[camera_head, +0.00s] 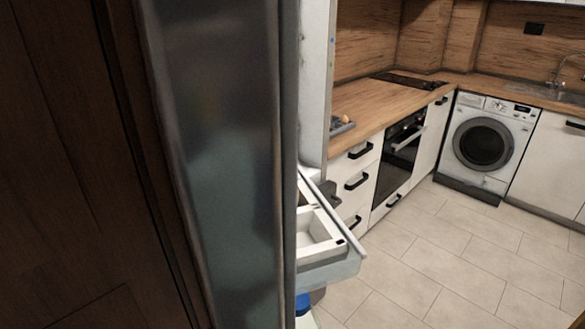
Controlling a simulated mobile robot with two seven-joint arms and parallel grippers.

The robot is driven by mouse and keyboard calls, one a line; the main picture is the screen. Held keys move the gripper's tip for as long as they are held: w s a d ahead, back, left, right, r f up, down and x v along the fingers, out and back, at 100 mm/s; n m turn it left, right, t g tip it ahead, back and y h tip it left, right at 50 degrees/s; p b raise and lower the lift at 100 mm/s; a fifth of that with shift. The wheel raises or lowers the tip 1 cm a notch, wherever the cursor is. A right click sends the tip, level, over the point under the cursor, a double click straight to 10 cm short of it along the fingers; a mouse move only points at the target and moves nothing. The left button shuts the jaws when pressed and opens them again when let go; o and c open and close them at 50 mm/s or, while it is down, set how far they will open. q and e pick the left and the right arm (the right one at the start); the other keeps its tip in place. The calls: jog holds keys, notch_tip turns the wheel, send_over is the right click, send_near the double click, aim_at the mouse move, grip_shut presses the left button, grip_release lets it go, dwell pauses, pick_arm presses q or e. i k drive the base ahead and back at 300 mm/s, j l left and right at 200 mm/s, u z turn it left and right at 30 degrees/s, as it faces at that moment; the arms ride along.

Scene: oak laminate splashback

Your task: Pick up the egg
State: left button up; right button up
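A small brownish, rounded thing that looks like the egg (345,119) sits at the near left end of the wooden counter, in or on a grey tray (337,128). It is small in the picture, and the tall panel at the left cuts off part of the tray. I cannot make out either of my grippers in the head view.
A dark wooden surface and a tall grey panel (220,160) fill the left. An open drawer (330,262) juts out below the counter (375,103). An oven (400,155), hob (412,81), washing machine (485,143) and sink (562,93) stand beyond. The tiled floor (440,260) is clear.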

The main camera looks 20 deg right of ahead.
aim_at(345, 119)
jog(key=l, duration=0.45)
jog(key=k+j+u, duration=0.15)
jog(key=k+u, duration=0.2)
jog(key=k, duration=0.35)
jog(key=l+u, duration=0.1)
jog(key=u, duration=0.25)
jog(key=i+u, duration=0.1)
jog(key=u, duration=0.3)
jog(key=l+u, duration=0.15)
jog(key=u, duration=0.2)
jog(key=i+l, duration=0.1)
jog(key=l, duration=2.45)
jog(key=i+l, duration=0.15)
jog(key=l, duration=1.1)
